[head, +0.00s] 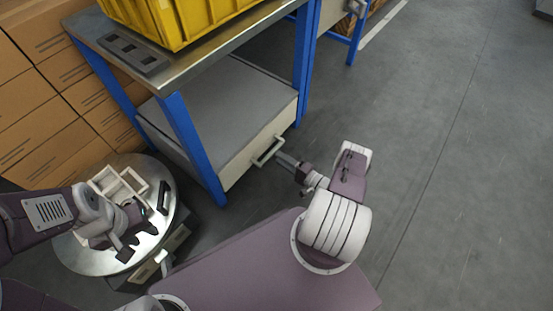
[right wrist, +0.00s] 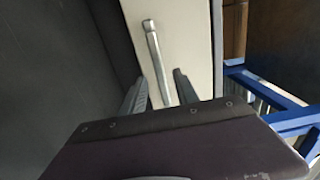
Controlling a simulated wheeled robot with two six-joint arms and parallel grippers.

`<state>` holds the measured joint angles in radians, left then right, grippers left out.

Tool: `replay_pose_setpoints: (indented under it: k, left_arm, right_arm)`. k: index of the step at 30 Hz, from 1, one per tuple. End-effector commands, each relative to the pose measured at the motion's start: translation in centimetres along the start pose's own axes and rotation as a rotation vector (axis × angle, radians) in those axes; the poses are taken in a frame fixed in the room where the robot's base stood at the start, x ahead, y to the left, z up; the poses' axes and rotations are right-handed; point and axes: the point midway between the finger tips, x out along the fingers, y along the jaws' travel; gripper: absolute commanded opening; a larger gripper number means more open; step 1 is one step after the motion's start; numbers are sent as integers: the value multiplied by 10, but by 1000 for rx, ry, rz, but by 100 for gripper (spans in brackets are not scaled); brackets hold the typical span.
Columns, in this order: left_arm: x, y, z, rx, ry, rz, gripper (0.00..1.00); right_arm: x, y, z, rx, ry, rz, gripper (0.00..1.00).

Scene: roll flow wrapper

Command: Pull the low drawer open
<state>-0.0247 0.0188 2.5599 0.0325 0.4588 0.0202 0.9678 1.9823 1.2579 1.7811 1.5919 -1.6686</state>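The low drawer (head: 240,167) has a pale front and sits under the grey lower shelf of the blue-legged bench. Its front looks flush with the bench legs. Its bar handle (head: 267,152) also shows in the right wrist view (right wrist: 154,48). My right gripper (head: 284,159) is at the handle, pointing at the drawer front. In the right wrist view its two fingers (right wrist: 160,92) are apart, with the lower end of the handle between them; contact is not clear. My left gripper (head: 138,239) is over the round metal table, its dark fingers apart and empty.
The round metal table (head: 92,262) at left carries a pale open frame (head: 122,188) and a small dark object (head: 164,197). A yellow crate (head: 185,18) stands on the bench top (head: 200,68). Cardboard boxes (head: 45,110) are stacked at left. The floor at right is clear.

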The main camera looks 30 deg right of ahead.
Motion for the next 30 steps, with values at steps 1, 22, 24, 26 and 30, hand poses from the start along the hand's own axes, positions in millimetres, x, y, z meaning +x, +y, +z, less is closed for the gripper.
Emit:
replay_pose_setpoints:
  k: [1,22,24,26,30]
  left_arm:
    - [9,0,1,0,0,0,36]
    - [14,0,2,0,0,0,36]
    - [14,0,2,0,0,0,36]
    - [14,0,2,0,0,0,36]
    - [14,0,2,0,0,0,36]
  right_arm:
    - [9,4,2,-1,-5,0,36]
    - [29,0,0,1,-1,1,0]
    - [29,0,0,1,-1,1,0]
    - [29,0,0,1,-1,1,0]
    - [29,0,0,1,-1,1,0]
